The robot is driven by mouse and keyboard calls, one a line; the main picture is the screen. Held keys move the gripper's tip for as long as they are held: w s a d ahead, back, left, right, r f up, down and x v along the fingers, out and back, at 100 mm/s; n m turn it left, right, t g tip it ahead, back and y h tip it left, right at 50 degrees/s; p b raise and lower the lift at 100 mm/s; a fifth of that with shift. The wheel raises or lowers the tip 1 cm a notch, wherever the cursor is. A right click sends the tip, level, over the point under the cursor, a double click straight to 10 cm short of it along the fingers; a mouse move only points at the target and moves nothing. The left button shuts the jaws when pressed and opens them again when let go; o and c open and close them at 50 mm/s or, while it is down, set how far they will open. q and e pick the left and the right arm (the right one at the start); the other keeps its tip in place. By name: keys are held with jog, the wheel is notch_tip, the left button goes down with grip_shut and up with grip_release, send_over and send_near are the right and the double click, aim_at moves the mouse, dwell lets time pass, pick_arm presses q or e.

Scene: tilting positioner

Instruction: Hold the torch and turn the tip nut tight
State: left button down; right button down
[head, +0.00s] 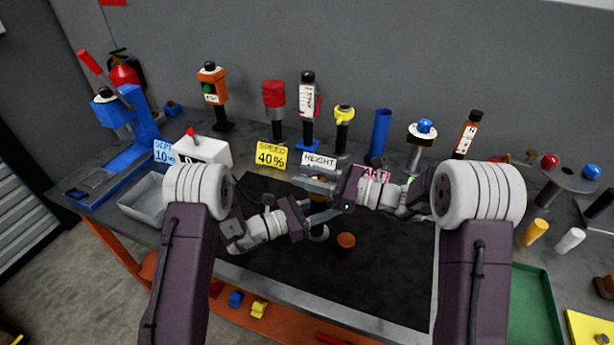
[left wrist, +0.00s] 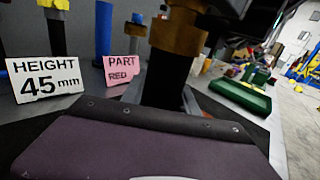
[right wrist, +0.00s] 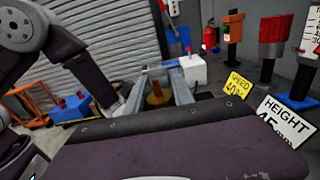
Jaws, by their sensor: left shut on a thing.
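The torch (left wrist: 166,80) is a dark upright cylinder in the left wrist view, with a brass-coloured nut (left wrist: 178,36) at its upper part. My left gripper (head: 318,217) is shut on the torch over the black mat. My right gripper (head: 316,185) comes in from the right, close to the left one. In the right wrist view its two grey fingers (right wrist: 160,80) stand apart, with a brass piece (right wrist: 157,93) between them. Whether they touch it I cannot tell. In the head view the grippers mostly hide the torch and nut.
A reddish-brown cylinder (head: 346,241) stands on the black mat (head: 385,285). Behind are a yellow speed card (head: 271,156), a height card (head: 319,160) and several upright tools. A grey tray (head: 150,205) is at left, a green tray (head: 535,300) at right. The mat's front is mostly clear.

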jog(key=shift+m+t, duration=0.3)
jog(key=shift+t, duration=0.2)
jog(key=shift+w+d+m+t+h, duration=0.2)
jog(key=shift+w+m+t+h, duration=0.05)
jog(key=shift+m+t+h, duration=1.1)
jog(key=shift+w+d+m+t+h, duration=0.15)
jog(key=shift+w+m+t+h, duration=0.15)
jog(key=shift+m+t+h, duration=1.05)
jog(key=shift+w+d+m+t+h, duration=0.25)
jog(key=shift+m+t+h, duration=0.7)
jog(key=shift+t, duration=0.75)
jog(key=c, duration=1.1)
grip_release()
jog(key=shift+r, duration=0.1)
notch_tip(320, 180, up, 10)
jog(key=shift+f, duration=0.1)
